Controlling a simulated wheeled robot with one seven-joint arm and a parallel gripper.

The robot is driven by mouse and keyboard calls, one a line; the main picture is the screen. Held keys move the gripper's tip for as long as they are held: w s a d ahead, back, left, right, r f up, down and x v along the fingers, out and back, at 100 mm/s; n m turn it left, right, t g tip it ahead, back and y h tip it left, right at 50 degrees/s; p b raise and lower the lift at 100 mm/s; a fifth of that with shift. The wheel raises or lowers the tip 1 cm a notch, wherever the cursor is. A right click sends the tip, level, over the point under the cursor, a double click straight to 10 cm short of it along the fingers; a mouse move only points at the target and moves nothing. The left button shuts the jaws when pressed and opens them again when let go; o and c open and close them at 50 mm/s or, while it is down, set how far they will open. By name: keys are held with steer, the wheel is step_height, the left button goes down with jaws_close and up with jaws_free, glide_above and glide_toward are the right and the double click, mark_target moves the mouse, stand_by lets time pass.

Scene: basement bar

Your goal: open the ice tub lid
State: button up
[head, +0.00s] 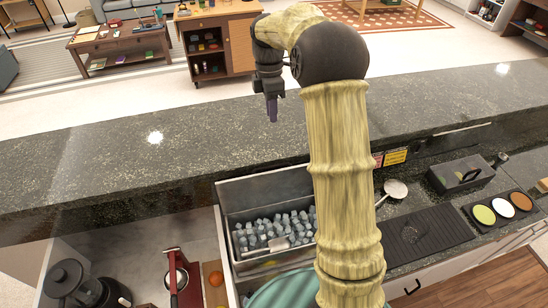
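The ice tub (231,253) is a metal bin set into the counter at the lower middle of the head view. Its inside is in plain sight, filled with clear grey ice cubes (260,232), with a small scoop (278,244) lying among them. A grey metal panel (262,192) rises along the tub's far side; I cannot tell whether it is the raised lid or a back wall. My gripper (272,112) hangs above the raised bar top, beyond the tub and apart from it. Its dark fingertips point down, with nothing visible between them. My arm hides the tub's right side.
The dark stone bar top (170,150) crosses the view behind the tub. A red-handled juicer (175,275) and a coffee maker (70,283) stand to the left. A teal round object (285,291) is in front. A dark caddy (460,175) and a black mat (428,232) lie to the right.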

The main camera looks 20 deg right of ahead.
mark_target(274, 160)
stand_by(0.3)
steer(key=s+f+p, duration=0.1)
steer(key=f, duration=0.4)
steer(key=s+f+p, duration=0.1)
steer(key=f+p, duration=0.1)
steer(key=f, duration=0.4)
steer(key=s+f+p, duration=0.1)
steer(key=f, duration=0.5)
steer(key=shift+f+p, duration=0.1)
steer(key=shift+p, duration=0.3)
jaws_close()
